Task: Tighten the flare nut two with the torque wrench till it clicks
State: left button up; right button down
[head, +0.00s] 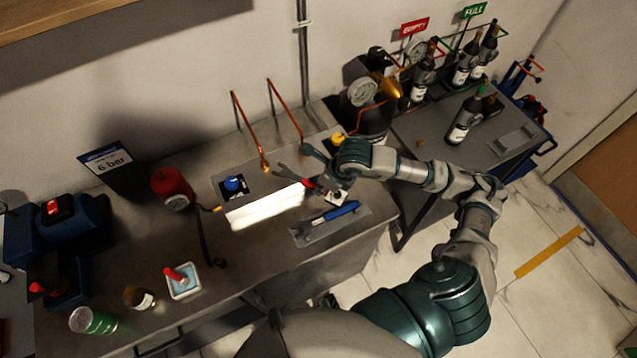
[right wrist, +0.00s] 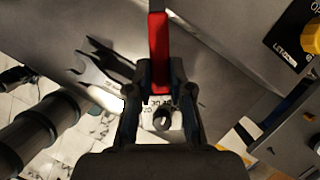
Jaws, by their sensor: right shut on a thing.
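My right gripper (head: 318,168) is shut on the torque wrench (head: 309,184) and holds it over the bench. The wrench's red part (right wrist: 158,50) runs between my fingers (right wrist: 160,98) in the right wrist view. I cannot tell which nut is number two. My left gripper is not in view.
A blue-handled tool (head: 342,212) lies on a grey mat at the bench's front. A blue knob (head: 234,184) and a yellow knob (head: 338,139) flank the pipe area. A red gauge cylinder (head: 171,186) stands left. Bottles (head: 461,122) stand on the right-hand table.

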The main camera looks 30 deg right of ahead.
jog(key=shift+s+d, duration=0.1)
jog(key=shift+r, duration=0.1)
jog(key=shift+r+p, duration=1.25)
jog(key=shift+r, duration=0.95)
